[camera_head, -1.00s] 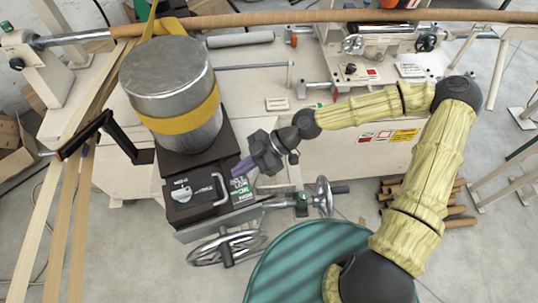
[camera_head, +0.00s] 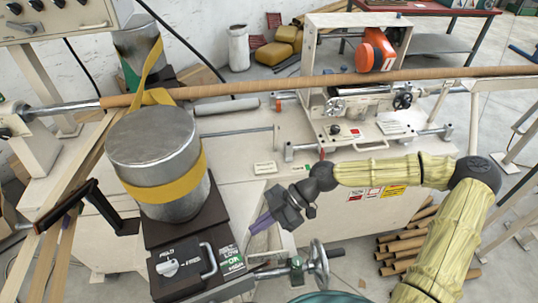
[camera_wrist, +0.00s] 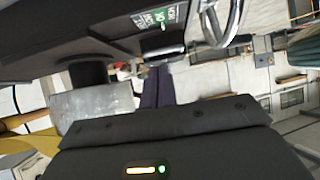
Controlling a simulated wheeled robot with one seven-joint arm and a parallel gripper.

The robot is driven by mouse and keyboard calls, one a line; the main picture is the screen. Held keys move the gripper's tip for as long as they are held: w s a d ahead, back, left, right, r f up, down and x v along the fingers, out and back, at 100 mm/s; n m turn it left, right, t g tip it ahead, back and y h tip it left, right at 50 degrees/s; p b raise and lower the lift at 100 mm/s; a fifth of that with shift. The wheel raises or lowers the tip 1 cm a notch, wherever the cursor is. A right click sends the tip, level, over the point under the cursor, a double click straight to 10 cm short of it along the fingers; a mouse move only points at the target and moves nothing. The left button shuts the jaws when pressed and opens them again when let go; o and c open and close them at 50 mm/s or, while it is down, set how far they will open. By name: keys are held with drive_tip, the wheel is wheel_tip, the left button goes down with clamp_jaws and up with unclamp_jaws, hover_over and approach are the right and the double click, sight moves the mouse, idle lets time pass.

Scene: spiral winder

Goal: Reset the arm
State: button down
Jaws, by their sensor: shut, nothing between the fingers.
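My arm is in yellow-green sleeves with dark joints. It reaches in from the right in the head view. My gripper (camera_head: 262,222) has purple-tinted fingers and is shut and empty. It hangs in front of the winder's cream bed, just right of the dark control box (camera_head: 183,262) with its knob and handle. In the wrist view the two dark purple fingers (camera_wrist: 158,88) lie side by side.
A metal drum with a yellow band (camera_head: 158,165) stands on the dark block left of my gripper. A handwheel (camera_head: 319,262) is below right. A long brown tube (camera_head: 330,80) spans the machine behind. Brown tubes (camera_head: 405,240) lie stacked on the floor at right.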

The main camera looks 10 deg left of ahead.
drive_tip(key=s+d+f+m+t+h, duration=0.25)
drive_tip(key=d+f+m+h, duration=0.35)
drive_tip(key=d+m, duration=0.45)
drive_tip(key=w+d+r+m+t+h, duration=0.2)
drive_tip(key=d+r+m+t+h, duration=0.2)
drive_tip(key=d+r+m, duration=0.8)
wheel_tip(320, 180, up, 2)
drive_tip(key=shift+w+r+m+t, duration=0.15)
drive_tip(key=shift+w+m+t, duration=0.1)
drive_tip(key=shift+m+t, duration=0.7)
drive_tip(key=shift+a, duration=0.15)
